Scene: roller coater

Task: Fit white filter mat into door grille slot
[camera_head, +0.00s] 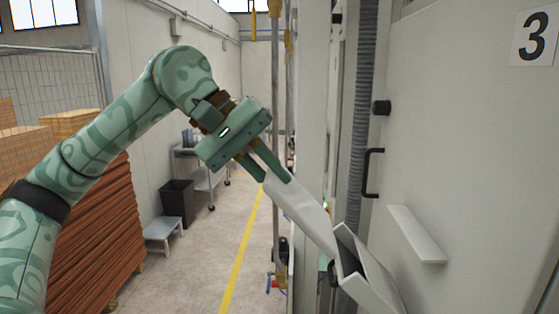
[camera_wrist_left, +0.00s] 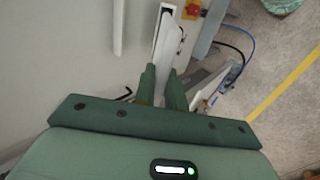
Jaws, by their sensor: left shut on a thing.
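My left gripper (camera_head: 277,180) comes in from the upper left, shut on the white filter mat (camera_head: 303,215). The mat is a thin white sheet that slants down to the right. Its lower end meets the mouth of the pale, box-like grille slot (camera_head: 375,280) low on the door. I cannot tell whether the edge is inside the mouth or just in front of it. In the left wrist view the mat (camera_wrist_left: 168,60) runs up between the fingers (camera_wrist_left: 163,88) toward the slot. My right gripper is not in view.
The pale door (camera_head: 470,150) fills the right side, with a black handle (camera_head: 370,172), a slanted ledge (camera_head: 415,235) and a number 3 sign (camera_head: 535,38). A corrugated hose (camera_head: 360,120) runs beside it.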

